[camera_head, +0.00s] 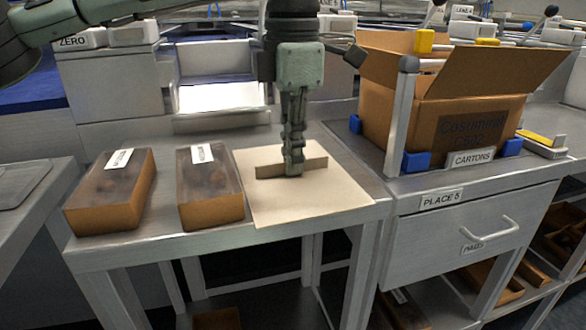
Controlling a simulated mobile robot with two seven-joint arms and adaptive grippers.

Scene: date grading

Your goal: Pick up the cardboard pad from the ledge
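The cardboard pad (310,203) is a flat beige sheet with a low brown upright strip standing across its middle. It lies flat on the grey ledge (215,240), near its right end. My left gripper (293,168) points straight down over the pad, with its fingers at the upright strip. The fingers look closed together on the strip; the near finger covers part of it, and the far one is mostly hidden. My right gripper is not in view.
Two brown boxes with clear lids, (115,200) and (209,190), stand left of the pad, one close to its edge. An open cardboard carton (470,120) sits right, behind a metal post (402,115) and blue corner blocks. A white machine (217,75) stands behind.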

